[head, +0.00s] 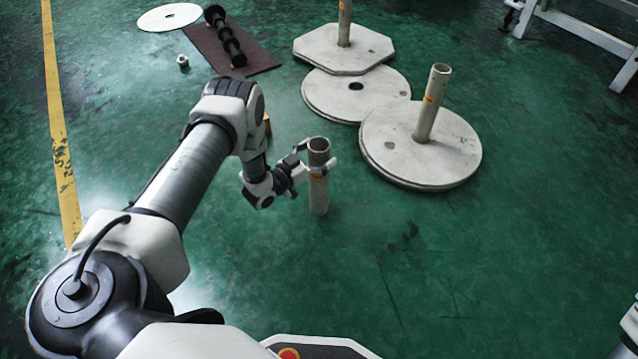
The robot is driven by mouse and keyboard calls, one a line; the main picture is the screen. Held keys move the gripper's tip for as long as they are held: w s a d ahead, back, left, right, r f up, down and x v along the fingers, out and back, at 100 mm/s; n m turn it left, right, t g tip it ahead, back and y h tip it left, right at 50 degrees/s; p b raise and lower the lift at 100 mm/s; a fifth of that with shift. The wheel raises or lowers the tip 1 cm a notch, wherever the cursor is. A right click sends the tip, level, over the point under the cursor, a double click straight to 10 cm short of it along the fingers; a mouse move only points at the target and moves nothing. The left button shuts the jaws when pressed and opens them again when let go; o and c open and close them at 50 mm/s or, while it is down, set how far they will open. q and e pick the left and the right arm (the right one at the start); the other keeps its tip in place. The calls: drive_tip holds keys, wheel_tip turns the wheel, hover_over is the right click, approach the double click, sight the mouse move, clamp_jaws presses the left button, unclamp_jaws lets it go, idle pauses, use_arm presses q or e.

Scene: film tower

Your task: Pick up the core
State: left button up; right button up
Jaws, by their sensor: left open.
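The core (318,196) is a pale hollow tube with an orange label, standing upright on the green floor.
A round plate with an upright tube (428,108) lies right of the core. Behind are a flat disc (320,98) and an octagonal plate with a tube (326,52). A brown mat (205,44) bears a black roller (226,38).

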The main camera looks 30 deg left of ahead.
use_arm(q)
drive_tip(key=shift+r, duration=0.1)
clamp_jaws()
